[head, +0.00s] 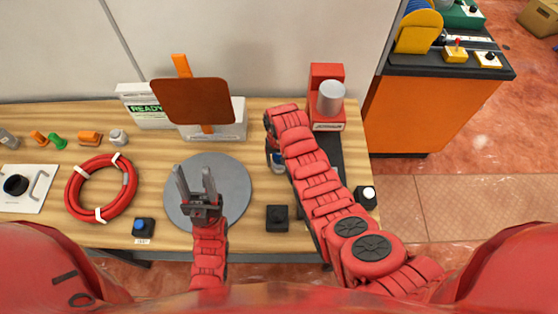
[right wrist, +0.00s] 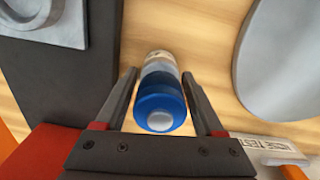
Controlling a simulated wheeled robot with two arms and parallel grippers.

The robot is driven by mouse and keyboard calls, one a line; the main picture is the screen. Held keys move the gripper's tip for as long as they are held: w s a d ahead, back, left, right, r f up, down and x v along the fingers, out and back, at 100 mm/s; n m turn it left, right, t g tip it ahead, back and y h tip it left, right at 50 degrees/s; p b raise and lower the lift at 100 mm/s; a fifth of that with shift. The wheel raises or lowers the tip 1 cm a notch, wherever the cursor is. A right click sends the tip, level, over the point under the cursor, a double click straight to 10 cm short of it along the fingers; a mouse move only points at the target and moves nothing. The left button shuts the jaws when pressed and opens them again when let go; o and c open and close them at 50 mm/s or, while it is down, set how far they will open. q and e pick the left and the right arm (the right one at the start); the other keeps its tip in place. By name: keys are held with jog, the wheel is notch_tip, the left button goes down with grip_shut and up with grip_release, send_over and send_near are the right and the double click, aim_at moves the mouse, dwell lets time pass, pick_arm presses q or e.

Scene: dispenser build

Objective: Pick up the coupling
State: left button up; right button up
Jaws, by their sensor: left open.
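A blue-capped cylinder (right wrist: 161,104) with grey and pale sections stands between the fingers of my right gripper (right wrist: 160,95) in the right wrist view. Gaps show on both sides, so the gripper is open around it. In the head view this cylinder (head: 279,163) is partly hidden by my right arm. A small grey metal fitting (head: 118,137) lies at the table's back left, and another grey piece (head: 8,139) is at the left edge. I cannot tell for sure which piece is the coupling. My left gripper (head: 195,182) is open and empty above the grey disc (head: 235,210).
A red coiled hose (head: 75,201) lies left of the disc. Small orange and green pieces (head: 57,141) lie behind it. A brown panel (head: 194,101) stands at the back. A red stand with a grey cylinder (head: 331,97) is behind my right arm. Black button boxes (head: 277,218) sit near the front edge.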

grip_shut()
jog(key=shift+r, duration=0.1)
dwell(0.4)
